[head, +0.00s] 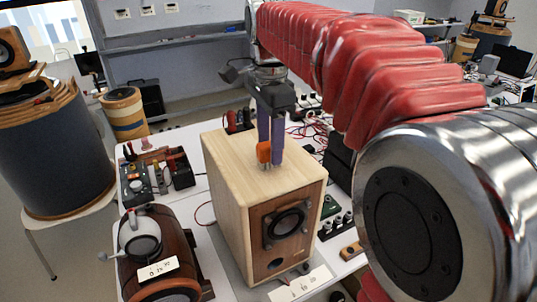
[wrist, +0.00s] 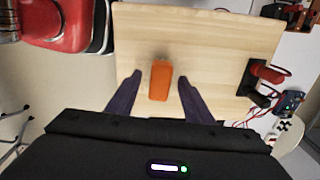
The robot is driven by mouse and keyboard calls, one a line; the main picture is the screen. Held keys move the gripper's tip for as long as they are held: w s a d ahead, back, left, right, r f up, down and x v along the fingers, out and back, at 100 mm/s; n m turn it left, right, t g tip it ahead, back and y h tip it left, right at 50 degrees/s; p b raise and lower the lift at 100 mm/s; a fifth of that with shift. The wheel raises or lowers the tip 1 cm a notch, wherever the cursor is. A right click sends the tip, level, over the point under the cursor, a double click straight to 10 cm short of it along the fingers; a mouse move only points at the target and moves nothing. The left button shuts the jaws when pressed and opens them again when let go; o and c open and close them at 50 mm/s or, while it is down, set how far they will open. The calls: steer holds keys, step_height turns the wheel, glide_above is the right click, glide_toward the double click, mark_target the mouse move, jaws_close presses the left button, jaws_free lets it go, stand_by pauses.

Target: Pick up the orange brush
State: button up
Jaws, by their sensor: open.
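The orange brush (head: 264,153) lies on the pale wooden top of a speaker box (head: 228,178). In the wrist view the brush (wrist: 160,82) shows as an orange block on the wood. No bristles can be made out. My gripper (head: 271,161) points down over the box top, with its dark purple fingers apart. In the wrist view my gripper (wrist: 160,76) has one finger on each side of the brush, with a gap on both sides. In the head view the fingers partly cover the brush.
The speaker box stands on a white table (head: 190,141) crowded with gear. A brown round-bodied device (head: 162,262) is at its front left. A black and red item (wrist: 262,75) shows at the box's right edge in the wrist view. The rest of the box top is bare.

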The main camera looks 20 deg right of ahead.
steer(key=shift+f, duration=0.95)
steer(key=shift+c, duration=0.2)
steer(key=c, duration=1.1)
steer(key=shift+r, duration=0.1)
step_height(320, 180, up, 10)
steer(key=shift+f, duration=0.1)
